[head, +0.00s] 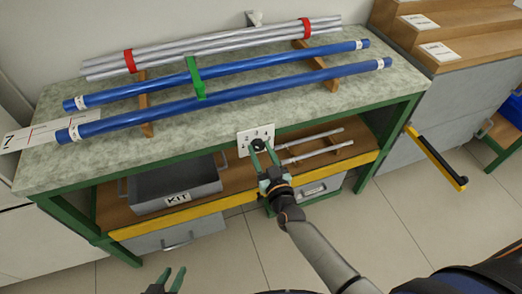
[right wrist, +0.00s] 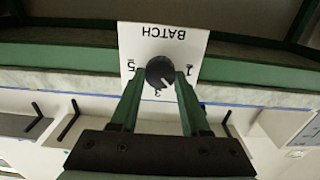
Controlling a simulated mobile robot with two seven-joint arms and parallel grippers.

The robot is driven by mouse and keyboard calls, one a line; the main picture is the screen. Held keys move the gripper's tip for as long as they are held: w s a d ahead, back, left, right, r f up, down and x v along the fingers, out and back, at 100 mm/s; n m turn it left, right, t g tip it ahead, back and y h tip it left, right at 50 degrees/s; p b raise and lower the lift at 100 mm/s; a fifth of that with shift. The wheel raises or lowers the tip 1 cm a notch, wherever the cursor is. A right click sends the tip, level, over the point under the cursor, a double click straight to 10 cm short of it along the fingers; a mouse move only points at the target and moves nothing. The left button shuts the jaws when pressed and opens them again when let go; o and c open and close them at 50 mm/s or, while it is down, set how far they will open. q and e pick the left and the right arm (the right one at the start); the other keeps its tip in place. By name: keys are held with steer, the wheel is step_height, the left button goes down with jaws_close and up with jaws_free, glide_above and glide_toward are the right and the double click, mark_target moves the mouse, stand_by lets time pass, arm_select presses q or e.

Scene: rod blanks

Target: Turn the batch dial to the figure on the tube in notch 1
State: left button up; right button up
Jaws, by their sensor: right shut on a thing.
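The batch dial (right wrist: 160,72) is a black knob on a white plate (right wrist: 187,36) marked BATCH. Its white mark points down-right in the right wrist view, between the 3 and the 1; the fingers cover nearby parts of the scale. My right gripper (head: 263,147) is shut on the dial at the bench's front edge. Two blue tubes, a rear one (head: 230,72) and a front one (head: 250,98), lie on wooden rests with white end labels. The label figures are too small to read surely. My left gripper (head: 172,281) is open and empty, low in front of the bench.
Silver rods (head: 205,48) with red bands lie behind the blue tubes. A green piece (head: 195,78) spans the tubes. A grey KIT bin (head: 150,185) and thin rods (head: 312,143) are on the lower shelf. A yellow-black bar (head: 437,158) juts out at right.

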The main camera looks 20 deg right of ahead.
jaws_close()
steer(key=shift+m, duration=0.4)
steer(key=m, duration=0.2)
steer(key=shift+m, duration=0.4)
steer(key=m, duration=0.3)
steer(key=shift+d+m, duration=0.1)
steer(key=shift+m, duration=0.2)
steer(key=m+b, duration=0.1)
steer(key=m, duration=0.3)
steer(key=shift+m, duration=0.3)
steer(key=m+b, duration=0.1)
steer(key=m, duration=0.3)
arm_select(q)
steer(key=shift+w+d+f, duration=0.4)
steer(key=shift+d+f, duration=0.1)
steer(key=shift+f, duration=0.15)
arm_select(e)
steer(key=shift+m, duration=0.9)
arm_select(q)
steer(key=shift+b, duration=0.3)
steer(key=shift+s+f, duration=0.15)
steer(key=shift+s, duration=0.2)
arm_select(e)
steer(key=shift+w, duration=0.1)
